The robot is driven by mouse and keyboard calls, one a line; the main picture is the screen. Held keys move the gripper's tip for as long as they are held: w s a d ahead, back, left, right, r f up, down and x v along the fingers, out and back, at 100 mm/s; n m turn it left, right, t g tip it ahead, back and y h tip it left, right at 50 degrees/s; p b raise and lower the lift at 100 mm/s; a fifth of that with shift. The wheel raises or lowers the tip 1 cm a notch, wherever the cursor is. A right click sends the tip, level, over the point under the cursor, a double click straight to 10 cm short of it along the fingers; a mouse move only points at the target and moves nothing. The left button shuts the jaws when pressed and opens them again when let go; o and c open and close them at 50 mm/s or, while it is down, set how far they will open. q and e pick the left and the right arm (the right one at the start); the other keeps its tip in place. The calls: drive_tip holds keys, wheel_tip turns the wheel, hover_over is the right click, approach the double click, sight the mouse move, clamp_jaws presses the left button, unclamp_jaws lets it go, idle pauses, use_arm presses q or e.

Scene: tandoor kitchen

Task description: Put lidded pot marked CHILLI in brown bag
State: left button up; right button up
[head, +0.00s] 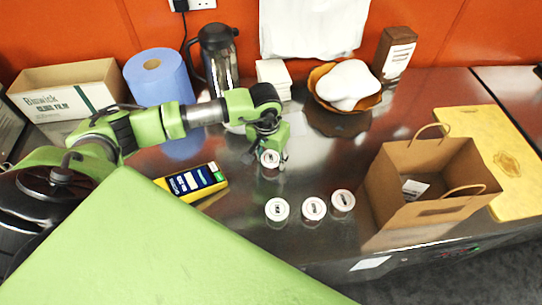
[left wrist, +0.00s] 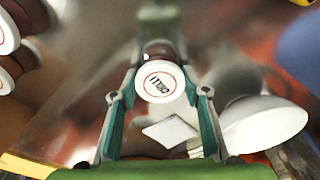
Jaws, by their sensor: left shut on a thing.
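The lidded pot with a white lid (left wrist: 159,80) is between the fingers of my left gripper (left wrist: 160,108); its upside-down lettering appears to read CHILLI. In the head view my left gripper (head: 271,157) is shut on this pot (head: 269,159), over the steel counter left of the bag. Whether the pot is clear of the counter is hard to tell. The brown paper bag (head: 395,195) stands open at the right, its two handles up. A small white printed piece shows inside it. My right gripper is not in view.
Three similar white-lidded pots (head: 277,209) (head: 314,208) (head: 342,200) stand in front, between gripper and bag. A yellow board (head: 480,125) lies beyond the bag.

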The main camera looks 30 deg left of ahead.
use_arm(q)
drive_tip(key=shift+f, duration=0.15)
drive_tip(key=o, duration=1.2)
